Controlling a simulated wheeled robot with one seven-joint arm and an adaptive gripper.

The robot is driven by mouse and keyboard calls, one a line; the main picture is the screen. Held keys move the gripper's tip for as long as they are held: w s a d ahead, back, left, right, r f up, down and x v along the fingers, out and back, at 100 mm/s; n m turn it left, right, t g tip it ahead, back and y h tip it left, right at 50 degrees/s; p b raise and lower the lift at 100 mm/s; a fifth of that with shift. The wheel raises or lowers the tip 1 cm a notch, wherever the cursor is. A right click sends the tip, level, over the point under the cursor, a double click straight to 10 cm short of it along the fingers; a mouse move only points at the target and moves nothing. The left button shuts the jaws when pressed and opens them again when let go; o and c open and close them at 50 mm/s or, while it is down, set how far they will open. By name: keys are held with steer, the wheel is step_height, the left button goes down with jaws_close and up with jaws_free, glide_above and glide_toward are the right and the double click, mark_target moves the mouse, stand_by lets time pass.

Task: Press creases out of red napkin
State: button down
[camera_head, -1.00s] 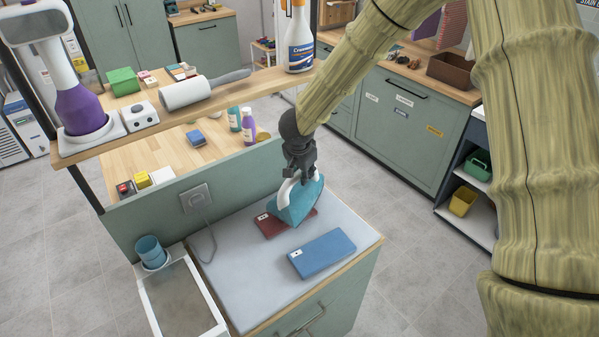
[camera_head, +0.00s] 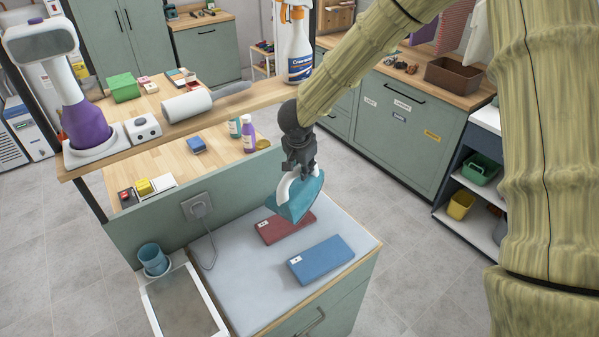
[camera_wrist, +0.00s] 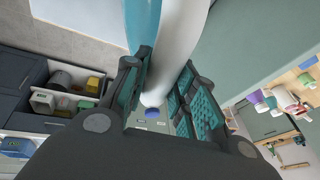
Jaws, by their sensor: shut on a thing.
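The red napkin (camera_head: 275,229) lies folded on the pale ironing surface (camera_head: 238,258), with a small white tag at its left end. The teal iron (camera_head: 295,199) with a white handle hangs tilted above the napkin and hides part of its far right side; it looks raised clear of it. My gripper (camera_head: 297,168) is shut on the iron's handle. In the wrist view, my gripper's fingers (camera_wrist: 165,100) close around the white handle (camera_wrist: 178,45), with the teal body beside it. The napkin does not show in the wrist view.
A folded blue napkin (camera_head: 321,260) lies in front of the red one. A blue cup (camera_head: 152,258) and a white-framed tray (camera_head: 217,315) stand at the left. An outlet with a cord (camera_head: 197,207) is on the back panel. A shelf (camera_head: 235,108) with a spray bottle (camera_head: 296,50) runs behind.

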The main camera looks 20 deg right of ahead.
mark_target(301, 182)
steer(key=shift+f+b, duration=0.95)
steer(key=shift+f, duration=2.4)
steer(key=shift+a, duration=0.1)
